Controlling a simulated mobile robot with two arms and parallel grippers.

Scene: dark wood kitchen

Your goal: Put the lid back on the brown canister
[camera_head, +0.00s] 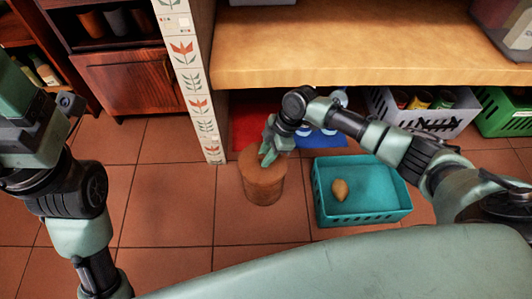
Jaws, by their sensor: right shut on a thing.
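The brown canister (263,189) stands upright on the tiled floor, left of a teal basket. My right gripper (267,154) points down at the canister's top and is shut on the lid (252,162). The lid is a flat brown disc, partly hidden by the fingers. It lies over the canister's mouth; I cannot tell whether it is fully seated or a little above the rim. My left arm shows at the left edge, but its fingers are not in view.
The teal basket (390,216) holds a tan, pear-shaped item (340,190). A wooden shelf (370,50) overhangs behind. Under it are a grey crate (440,118) with cans and a green crate (505,115). A tiled post (189,75) stands behind left. Floor left of the canister is clear.

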